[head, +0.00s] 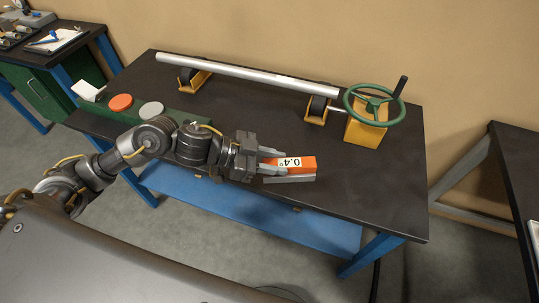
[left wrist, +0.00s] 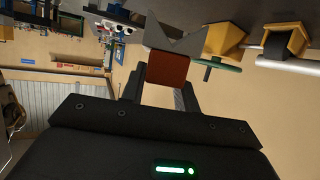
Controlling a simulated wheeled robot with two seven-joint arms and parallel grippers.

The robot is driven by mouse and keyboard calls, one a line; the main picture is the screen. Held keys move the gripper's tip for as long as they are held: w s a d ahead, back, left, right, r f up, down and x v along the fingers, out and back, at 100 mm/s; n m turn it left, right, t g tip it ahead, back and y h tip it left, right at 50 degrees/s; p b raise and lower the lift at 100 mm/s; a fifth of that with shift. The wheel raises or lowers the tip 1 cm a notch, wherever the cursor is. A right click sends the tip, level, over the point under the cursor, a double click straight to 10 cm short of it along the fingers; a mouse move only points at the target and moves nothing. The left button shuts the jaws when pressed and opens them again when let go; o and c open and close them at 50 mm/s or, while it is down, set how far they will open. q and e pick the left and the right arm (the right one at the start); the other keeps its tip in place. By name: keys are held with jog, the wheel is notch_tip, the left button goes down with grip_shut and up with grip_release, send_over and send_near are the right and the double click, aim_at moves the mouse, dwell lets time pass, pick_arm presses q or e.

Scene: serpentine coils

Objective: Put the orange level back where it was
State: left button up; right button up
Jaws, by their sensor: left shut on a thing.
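The orange level (head: 305,162) is a small orange block with a white label reading 0.4°, upside down in the head view, and a grey base. In the left wrist view the level (left wrist: 168,68) shows its orange end and a V-notched grey base. My left gripper (head: 268,162) is shut on it, fingers on either side. It is over the front middle of the dark workbench (head: 375,205); I cannot tell whether its base touches the top. My right gripper is not in view.
A silver pipe (head: 250,75) lies across yellow roller stands (head: 316,110) at the back. A green handwheel (head: 375,104) on a yellow box (head: 364,133) stands at the right. An orange disc (head: 121,102) and a grey disc (head: 151,110) are at the left. The bench's right front is clear.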

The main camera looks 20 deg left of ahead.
pick_arm(q)
jog(key=shift+w+a+f+p, duration=0.45)
jog(key=shift+w+a+f, duration=0.75)
jog(key=shift+w+f, duration=0.5)
jog(key=shift+w+a+f+p, duration=0.5)
jog(key=shift+w+a+f, duration=0.75)
jog(key=shift+w, duration=0.65)
jog(key=shift+w+a+f+p, duration=0.45)
jog(key=shift+w+a+f, duration=0.65)
jog(key=shift+w+f, duration=0.65)
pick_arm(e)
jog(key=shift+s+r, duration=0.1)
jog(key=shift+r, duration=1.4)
pick_arm(q)
jog(key=shift+w+a+f, duration=0.1)
jog(key=shift+w+f, duration=0.1)
notch_tip(320, 180, down, 2)
jog(key=shift+p, duration=0.8)
jog(key=shift+f, duration=0.4)
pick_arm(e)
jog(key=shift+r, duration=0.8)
